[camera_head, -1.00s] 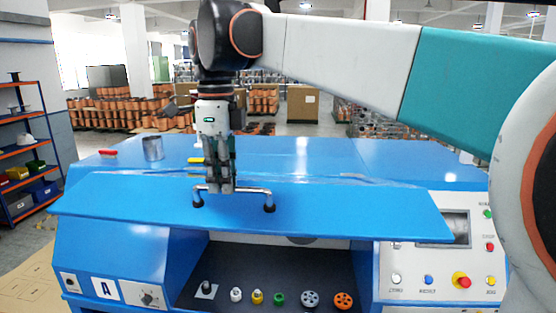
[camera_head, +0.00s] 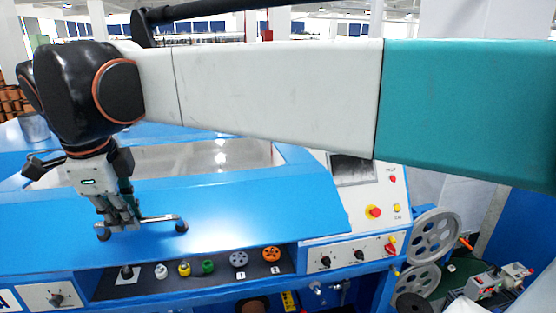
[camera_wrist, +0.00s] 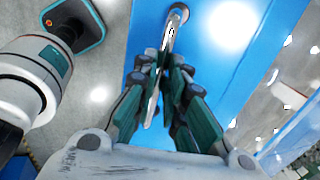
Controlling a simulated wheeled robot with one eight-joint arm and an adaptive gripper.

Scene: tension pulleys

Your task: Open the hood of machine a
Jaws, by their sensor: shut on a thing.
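Machine a's blue hood (camera_head: 240,209) spans the head view as a sloping panel with a metal handle (camera_head: 160,218) with dark ends. My gripper (camera_head: 122,221) is shut on the handle from above. In the wrist view, my gripper's fingers (camera_wrist: 162,75) close around the handle's bar (camera_wrist: 171,27), over the blue hood surface (camera_wrist: 220,65). The hood's front edge stands above a dark shelf with small pulleys. Behind the hood panel, a pale opening (camera_head: 205,156) with a blue rim shows. My arm covers much of the machine's back.
Several pulleys and knobs, including an orange wheel (camera_head: 271,254), sit on the shelf under the hood. A control panel (camera_head: 333,255) with buttons is right of it, then large grey wheels (camera_head: 433,237). A metal cup (camera_head: 33,126) stands at the back left.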

